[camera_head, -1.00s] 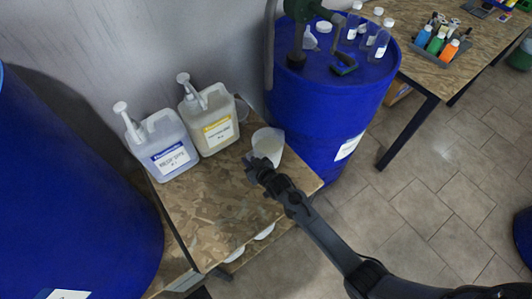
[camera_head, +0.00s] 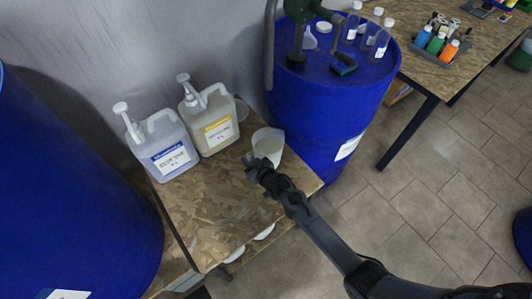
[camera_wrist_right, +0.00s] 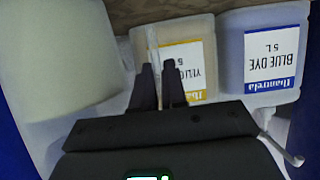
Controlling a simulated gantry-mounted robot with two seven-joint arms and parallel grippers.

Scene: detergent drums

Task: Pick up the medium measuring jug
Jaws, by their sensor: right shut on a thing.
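A translucent whitish measuring jug (camera_head: 268,146) is at the right back of the wooden table, near the blue drum. It shows large and blurred at the left of the right wrist view (camera_wrist_right: 60,65). My right gripper (camera_head: 254,166) is at the jug's near left side. In the wrist view its two dark fingers (camera_wrist_right: 160,88) are close together around a thin pale strip, which looks like the jug's handle. The gripper is shut on it. I cannot tell whether the jug's base touches the table. My left gripper is not in view.
Two pump canisters, blue-labelled (camera_head: 163,147) and yellow-labelled (camera_head: 210,121), stand left of the jug. A blue drum (camera_head: 325,110) with a pump and small bottles stands behind right. A larger blue drum (camera_head: 70,190) fills the left. The table's front (camera_head: 205,220) is clear.

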